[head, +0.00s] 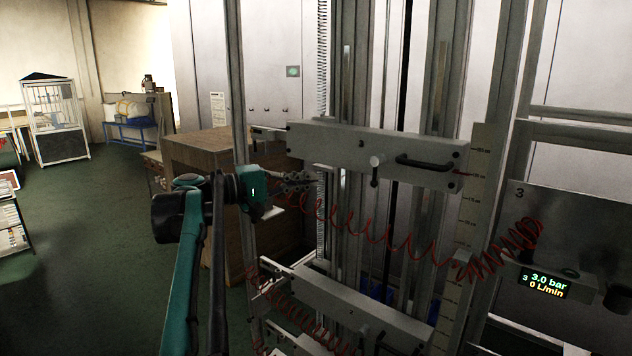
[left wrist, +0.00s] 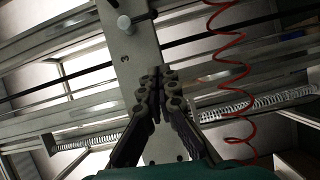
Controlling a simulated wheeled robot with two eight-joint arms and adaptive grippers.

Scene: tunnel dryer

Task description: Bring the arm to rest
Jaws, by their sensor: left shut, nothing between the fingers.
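My left arm comes up from the bottom of the head view, and its left gripper (head: 300,180) points right, toward the frame of the dryer. The left wrist view shows the gripper (left wrist: 158,78) with its dark fingers together and nothing between them. A grey beam (head: 370,152) marked 3, with a black handle (head: 428,162) and a knob (head: 376,161), lies above and to the right of the gripper. In the left wrist view, the beam (left wrist: 128,50) shows behind the fingers. I cannot tell the gap. My right gripper is not in view.
A red coiled hose (head: 385,243) hangs across the frame close to the gripper. A lower grey beam (head: 350,305) sits below. A ruler (head: 470,215) and a display (head: 545,284) reading 3.0 bar are at the right. A wooden cabinet (head: 195,150) stands behind.

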